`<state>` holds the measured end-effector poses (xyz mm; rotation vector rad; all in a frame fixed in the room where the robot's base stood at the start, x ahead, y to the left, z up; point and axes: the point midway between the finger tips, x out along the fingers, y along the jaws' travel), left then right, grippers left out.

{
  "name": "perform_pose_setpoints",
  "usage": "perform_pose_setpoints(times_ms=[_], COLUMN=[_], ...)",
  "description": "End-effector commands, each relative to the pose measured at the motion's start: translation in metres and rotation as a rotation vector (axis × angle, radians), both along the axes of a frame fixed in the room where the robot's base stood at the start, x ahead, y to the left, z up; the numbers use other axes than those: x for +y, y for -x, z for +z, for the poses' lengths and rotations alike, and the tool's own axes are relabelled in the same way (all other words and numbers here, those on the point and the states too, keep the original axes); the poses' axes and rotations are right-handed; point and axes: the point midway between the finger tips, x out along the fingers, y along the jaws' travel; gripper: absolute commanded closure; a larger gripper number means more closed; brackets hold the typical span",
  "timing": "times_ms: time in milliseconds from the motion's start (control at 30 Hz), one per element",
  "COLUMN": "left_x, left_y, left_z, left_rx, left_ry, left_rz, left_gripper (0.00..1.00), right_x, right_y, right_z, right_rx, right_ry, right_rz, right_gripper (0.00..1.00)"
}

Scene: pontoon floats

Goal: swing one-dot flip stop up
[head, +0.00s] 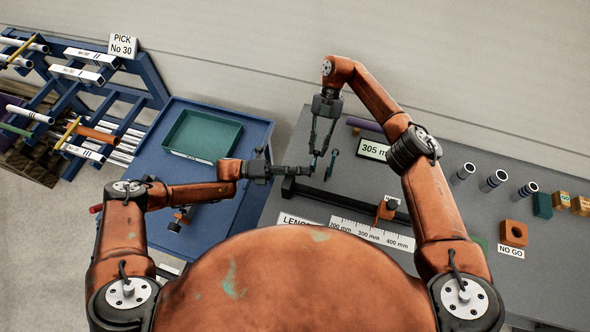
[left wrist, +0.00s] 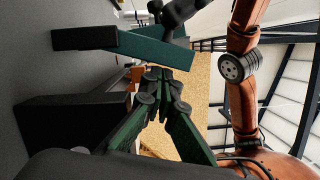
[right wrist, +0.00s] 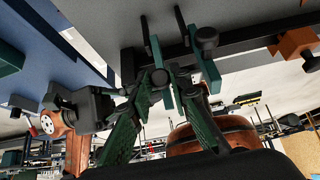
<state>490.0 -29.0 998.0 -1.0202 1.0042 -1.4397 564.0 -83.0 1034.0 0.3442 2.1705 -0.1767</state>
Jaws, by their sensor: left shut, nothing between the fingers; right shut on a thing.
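Two teal flip stops with black parts stand at the left part of the black rail (head: 345,203). One stop (head: 313,167) is at my right gripper's fingertips (head: 318,152); the other (head: 331,165) stands just to its right, with a dark knob (right wrist: 207,38). I cannot make out any dots. My right gripper (right wrist: 172,80) is shut on the left of these stops. My left gripper (head: 309,170) is shut and empty, its tips close beside that stop. In the left wrist view a teal stop bar (left wrist: 150,47) lies just beyond the left fingertips (left wrist: 160,75); contact is unclear.
An orange block (head: 386,209) sits on the rail, above a ruler strip (head: 370,233). A 305 mm sign (head: 373,150) stands behind. Several tubes (head: 493,181) and blocks are at the right. A blue cart (head: 257,131) with a green tray (head: 203,135) is at left.

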Motion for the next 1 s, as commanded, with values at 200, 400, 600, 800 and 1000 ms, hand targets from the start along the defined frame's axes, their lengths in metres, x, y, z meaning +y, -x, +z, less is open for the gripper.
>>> perform_pose_setpoints(times_ms=[200,400,600,800,1000], left_x=[0.0,-0.002,-0.004,-0.004,-0.004], left_y=[0.0,-0.004,-0.014,-0.018,-0.017], left_z=[0.0,0.002,0.006,0.009,0.008], left_rx=[0.0,0.015,0.053,0.055,0.053], left_ry=[-0.001,-0.004,-0.018,-0.019,-0.02], left_rz=[0.0,0.001,0.006,0.012,0.01], left_gripper=[1.0,1.0,1.0,1.0,1.0], right_x=[0.002,0.002,0.002,0.003,0.003], right_y=[0.0,0.0,0.0,0.001,0.002], right_z=[0.004,0.004,0.004,0.004,0.003], right_rx=[0.001,0.001,0.002,0.004,0.004], right_ry=[-0.006,-0.006,-0.007,-0.007,-0.006], right_rz=[0.002,0.002,0.003,0.006,0.007], right_gripper=[1.0,1.0,1.0,1.0,0.74])
